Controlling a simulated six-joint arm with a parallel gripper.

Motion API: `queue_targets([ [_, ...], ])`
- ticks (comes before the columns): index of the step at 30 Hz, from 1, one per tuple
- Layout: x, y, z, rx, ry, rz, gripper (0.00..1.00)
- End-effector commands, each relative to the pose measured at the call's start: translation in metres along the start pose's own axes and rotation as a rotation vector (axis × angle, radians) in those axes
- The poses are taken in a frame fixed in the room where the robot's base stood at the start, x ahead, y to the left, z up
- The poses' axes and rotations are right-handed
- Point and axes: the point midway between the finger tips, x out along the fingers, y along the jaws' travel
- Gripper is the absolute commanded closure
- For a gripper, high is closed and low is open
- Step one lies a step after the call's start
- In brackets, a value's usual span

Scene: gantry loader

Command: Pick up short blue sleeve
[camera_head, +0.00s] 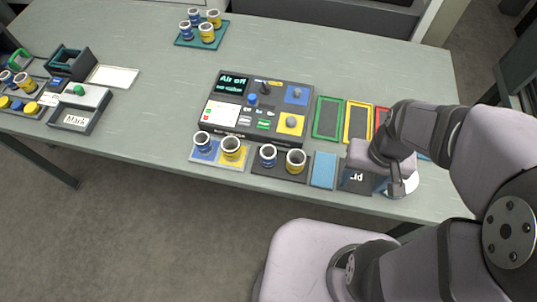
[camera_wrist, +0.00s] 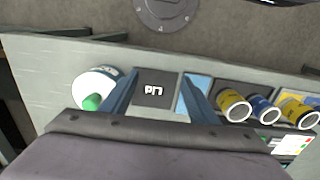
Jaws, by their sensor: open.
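My gripper (camera_head: 396,188) is open and empty at the right front of the table. In the wrist view its two blue-grey fingers (camera_wrist: 160,80) stand apart over a dark lettered pad. Blue-banded sleeves with pale rims stand upright: one on the blue-and-yellow plate (camera_head: 203,141), one on the dark plate (camera_head: 268,155), each beside a yellow sleeve. The latter blue sleeve also shows in the wrist view (camera_wrist: 262,109), right of the fingers. More blue sleeves stand in the far teal tray (camera_head: 194,17) and the left tray (camera_head: 7,77). I cannot tell which is short.
A control panel (camera_head: 256,110) reading "Air off" stands behind the sleeves. Green (camera_head: 328,118) and yellow (camera_head: 357,122) frames lie right of it. A light blue pad (camera_head: 323,170) is bare. A white round item with a green knob (camera_wrist: 92,102) is left of the fingers.

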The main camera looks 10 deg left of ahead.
Motion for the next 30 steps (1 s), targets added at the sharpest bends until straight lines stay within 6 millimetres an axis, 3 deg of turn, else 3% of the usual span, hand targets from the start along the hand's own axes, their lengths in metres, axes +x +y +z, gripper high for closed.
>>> queue_targets([
  [7, -0.003, -0.007, -0.005, -0.022, 0.000, 0.000, 0.45],
  [11, -0.009, -0.028, -0.019, -0.086, -0.002, 0.000, 0.45],
  [20, -0.024, -0.127, -0.051, -0.312, -0.002, 0.000, 0.45],
  [24, -0.028, -0.177, -0.052, -0.409, -0.001, 0.000, 0.45],
  [30, -0.029, -0.223, -0.044, -0.494, -0.001, -0.001, 0.45],
])
